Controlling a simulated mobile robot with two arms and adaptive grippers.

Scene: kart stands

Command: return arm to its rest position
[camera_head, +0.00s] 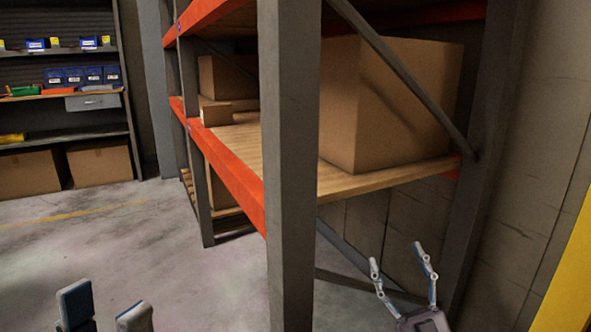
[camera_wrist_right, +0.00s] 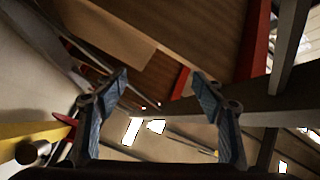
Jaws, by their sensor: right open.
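My right gripper (camera_head: 396,256) is in the lower right of the head view, fingers spread and pointing up, with nothing between them. It appears below the wooden shelf board (camera_head: 385,178), beside the grey rack post (camera_head: 290,170). In the right wrist view, the open fingers of the right gripper (camera_wrist_right: 160,78) frame the underside of a shelf and a dark beam. My left gripper (camera_head: 105,311) shows at the bottom left of the head view, its two fingertips apart over the concrete floor. No object shows between them; its lower part is cut off by the frame.
The rack with orange beams (camera_head: 235,172) fills the middle. A large cardboard box (camera_head: 390,105) stands on its shelf. A diagonal brace (camera_head: 405,80) crosses the rack's side. A yellow post (camera_head: 570,270) stands at far right. Open floor (camera_head: 120,235) lies left, before shelving with blue bins (camera_head: 90,75).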

